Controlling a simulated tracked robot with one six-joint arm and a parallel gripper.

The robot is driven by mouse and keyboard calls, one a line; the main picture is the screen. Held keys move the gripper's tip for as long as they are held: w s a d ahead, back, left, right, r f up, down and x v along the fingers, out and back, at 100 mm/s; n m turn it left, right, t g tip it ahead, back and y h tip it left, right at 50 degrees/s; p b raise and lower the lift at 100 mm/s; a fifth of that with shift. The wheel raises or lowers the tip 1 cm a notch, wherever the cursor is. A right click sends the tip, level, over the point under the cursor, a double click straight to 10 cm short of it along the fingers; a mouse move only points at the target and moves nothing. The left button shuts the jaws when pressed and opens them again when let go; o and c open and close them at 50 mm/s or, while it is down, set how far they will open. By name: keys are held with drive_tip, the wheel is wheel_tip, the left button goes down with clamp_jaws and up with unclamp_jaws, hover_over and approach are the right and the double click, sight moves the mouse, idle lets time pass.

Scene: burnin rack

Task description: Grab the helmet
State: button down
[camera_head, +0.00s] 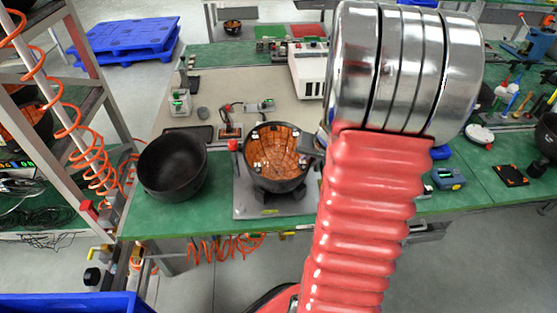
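A black helmet shell (172,165) lies open side up on the green table, left of centre. It looks like a plain dark bowl. A second black helmet (277,186) with an orange-brown inside sits open side up on a grey fixture plate (246,208), just right of the first. The two are apart. My red ribbed arm with silver rings stands in front of the table to the right of both and hides what is behind it. My gripper does not show, so its place relative to the helmets cannot be seen.
The green table (160,226) has a white box-like device (308,70) and small instruments at the back. A metal rack with orange coiled hoses (68,125) stands at the left. Blue pallets (125,40) lie behind. A blue bin (70,303) is at the lower left.

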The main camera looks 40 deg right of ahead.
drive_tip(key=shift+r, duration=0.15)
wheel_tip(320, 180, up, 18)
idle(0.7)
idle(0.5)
